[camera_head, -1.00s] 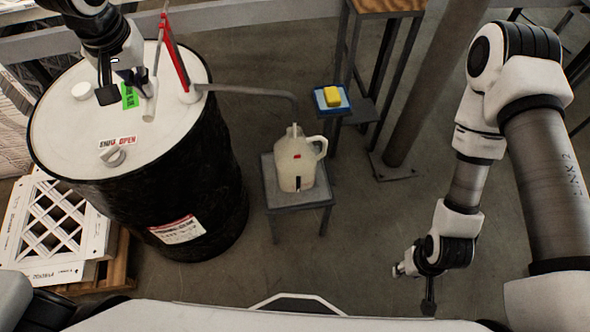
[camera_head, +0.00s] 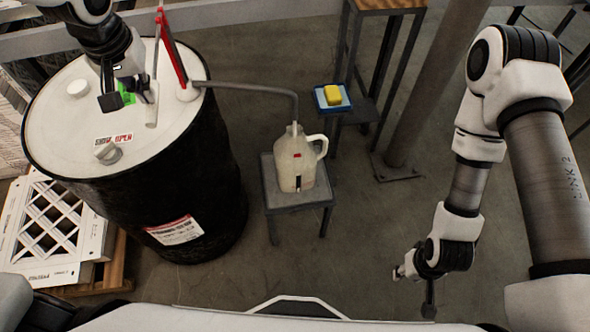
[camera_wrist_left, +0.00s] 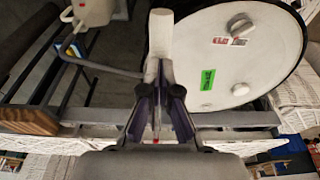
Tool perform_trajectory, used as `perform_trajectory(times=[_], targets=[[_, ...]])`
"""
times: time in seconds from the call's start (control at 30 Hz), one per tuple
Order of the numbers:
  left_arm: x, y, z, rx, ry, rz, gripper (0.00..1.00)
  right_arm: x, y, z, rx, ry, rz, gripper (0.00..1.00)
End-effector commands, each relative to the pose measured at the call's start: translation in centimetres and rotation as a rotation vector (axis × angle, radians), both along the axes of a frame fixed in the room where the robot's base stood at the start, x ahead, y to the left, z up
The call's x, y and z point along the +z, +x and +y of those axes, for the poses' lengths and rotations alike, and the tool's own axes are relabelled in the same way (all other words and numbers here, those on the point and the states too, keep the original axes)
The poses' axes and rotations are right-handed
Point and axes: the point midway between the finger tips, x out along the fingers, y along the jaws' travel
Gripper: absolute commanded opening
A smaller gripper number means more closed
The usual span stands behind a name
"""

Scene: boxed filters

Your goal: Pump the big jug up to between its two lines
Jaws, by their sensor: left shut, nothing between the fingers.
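The big jug (camera_head: 297,172) stands upright on a small grey stand, a pipe spout (camera_head: 250,88) reaching over its mouth. It is pale and translucent, with a red mark and a dark mark; its liquid level is unclear. It shows partly in the left wrist view (camera_wrist_left: 95,11). A pump with a red part (camera_head: 173,52) and a pale lever (camera_head: 152,112) stands on the black drum (camera_head: 205,170). My left gripper (camera_wrist_left: 160,88) is shut and empty, its fingers close to the lever; contact is unclear. My right gripper (camera_head: 415,283) hangs low at right, far from the jug.
A yellow sponge (camera_head: 332,94) lies on a blue tray right of the pump. A column (camera_head: 425,95) stands behind. A white crate (camera_head: 50,232) on a pallet is left of the drum. Floor between jug and right arm is clear.

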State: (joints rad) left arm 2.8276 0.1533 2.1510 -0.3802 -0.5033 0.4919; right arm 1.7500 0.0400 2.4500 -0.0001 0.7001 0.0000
Motion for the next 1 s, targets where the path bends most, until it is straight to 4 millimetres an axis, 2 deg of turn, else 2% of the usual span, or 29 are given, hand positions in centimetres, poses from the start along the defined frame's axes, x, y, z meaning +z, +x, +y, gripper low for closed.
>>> perform_trajectory(times=[0.37,0.8,1.0], targets=[[-0.4,-0.1,0.0,0.0,0.0,0.003,0.0,-0.2,0.0,0.0,0.0,0.0,0.0,0.4],[-2.5,-0.2,0.0,0.001,0.0,0.005,0.0,-2.0,0.0,0.0,0.0,0.0,0.0,0.4],[-2.5,-0.2,0.0,0.001,-0.001,0.006,0.0,-1.9,0.0,0.0,0.0,0.0,0.0,0.4]])
